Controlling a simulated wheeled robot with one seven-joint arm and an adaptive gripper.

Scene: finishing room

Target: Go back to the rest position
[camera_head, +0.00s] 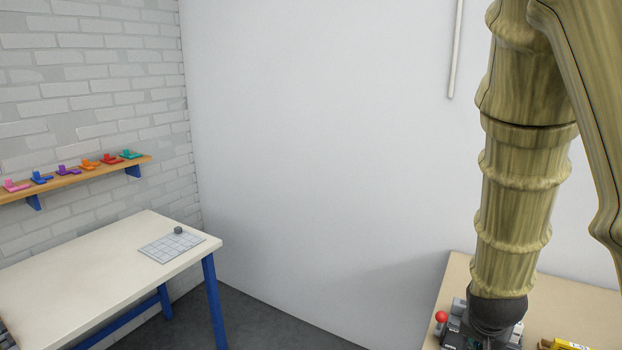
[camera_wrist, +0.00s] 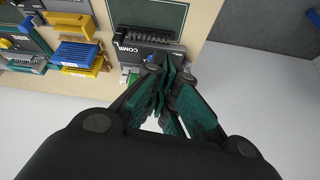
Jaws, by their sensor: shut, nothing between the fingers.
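My gripper (camera_wrist: 168,75) shows in the wrist view with its dark green fingers shut together and nothing between them. It points at a light wood worktop (camera_wrist: 205,12), with its fingertips over or near a dark comb-like device marked with lettering (camera_wrist: 148,48). I cannot tell whether the fingertips touch it. In the head view my arm hangs down at the right, and its dark wrist hides the fingers. Below it on the worktop (camera_head: 456,275) is a grey device with a red ball knob (camera_head: 441,317).
Blue and yellow trays (camera_wrist: 76,55) lie left on the worktop in the wrist view. A yellow item (camera_head: 560,343) lies at the worktop's front right. A white table (camera_head: 90,262) with a grid plate (camera_head: 172,246) stands left, under a shelf (camera_head: 90,178) of coloured pieces. Grey floor (camera_head: 262,318) lies between.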

